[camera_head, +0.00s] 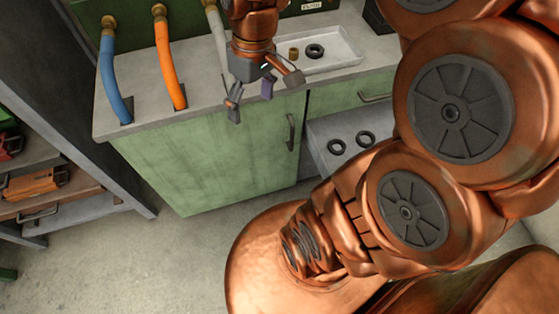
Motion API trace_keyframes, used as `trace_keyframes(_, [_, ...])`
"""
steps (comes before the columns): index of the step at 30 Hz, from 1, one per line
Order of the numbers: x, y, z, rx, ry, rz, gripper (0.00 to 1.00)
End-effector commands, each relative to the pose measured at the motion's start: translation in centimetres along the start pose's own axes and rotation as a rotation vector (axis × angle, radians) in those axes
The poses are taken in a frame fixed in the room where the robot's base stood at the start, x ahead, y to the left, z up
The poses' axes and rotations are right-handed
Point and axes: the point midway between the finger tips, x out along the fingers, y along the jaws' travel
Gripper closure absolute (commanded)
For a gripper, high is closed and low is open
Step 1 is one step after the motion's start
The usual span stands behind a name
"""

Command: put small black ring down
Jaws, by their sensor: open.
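A small black ring (315,51) lies flat in the shallow white tray (345,62) on the counter. Two more black rings lie apart in a grey open drawer or bin below the counter, a left one (336,146) and a right one (365,138). My gripper (265,97) is open, hanging over the front edge of the counter, left of the tray. Its fingers are spread and no ring shows between them. A small purple piece (267,89) shows between the fingers; I cannot tell whether it is part of the gripper.
A small brass cylinder (293,54) stands in the tray beside the ring. A blue hose (115,85), an orange hose (169,65) and a pale hose (216,35) rise from the counter (145,105). A green cabinet (215,155) is below. Shelves (40,190) stand at left.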

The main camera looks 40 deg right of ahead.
Motion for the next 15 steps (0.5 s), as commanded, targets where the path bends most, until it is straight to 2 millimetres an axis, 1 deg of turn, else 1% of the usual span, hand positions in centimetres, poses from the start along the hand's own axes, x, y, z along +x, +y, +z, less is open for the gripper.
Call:
trace_keyframes(1, [0.4, -1.3, 1.6, 0.016, -0.020, 0.017, 0.16])
trace_keyframes(3, [1.3, -2.8, 3.9, 0.058, -0.055, 0.034, 0.16])
trace_keyframes(7, [2.6, -4.5, 7.7, 0.136, -0.102, 0.072, 0.16])
trace_keyframes(9, [3.1, -5.0, 9.3, 0.171, -0.116, 0.091, 0.16])
trace_keyframes(12, [3.8, -5.3, 11.1, 0.211, -0.136, 0.108, 0.16])
trace_keyframes(15, [4.0, -5.4, 11.9, 0.233, -0.143, 0.117, 0.16])
